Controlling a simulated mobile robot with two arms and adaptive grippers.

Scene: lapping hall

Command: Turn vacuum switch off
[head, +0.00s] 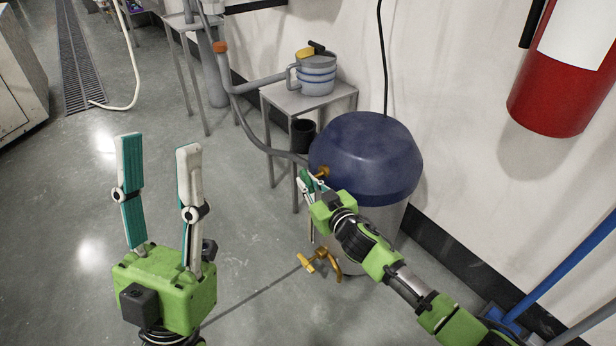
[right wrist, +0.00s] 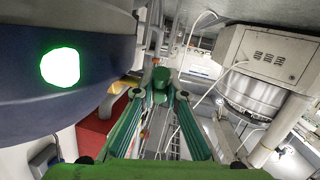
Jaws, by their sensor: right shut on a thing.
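The vacuum has a dark blue domed lid (head: 365,155) on a pale grey drum (head: 378,218), against the wall. My right gripper (head: 312,180) is at the left side of the lid, beside a hose fitting. In the right wrist view the blue lid (right wrist: 50,110) fills the left side, with a bright green-white round light (right wrist: 60,67) on it. There the fingers close on a small dark green knob (right wrist: 161,78), likely the switch; its mounting is hidden. My left gripper (head: 159,145) is open and empty above the floor.
A grey hose (head: 255,135) runs to the vacuum. A small table (head: 283,98) with a blue-banded pot (head: 317,76) stands behind. A red fire extinguisher (head: 562,85) is on the wall. A brass valve piece (head: 318,260) is near the drum's base.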

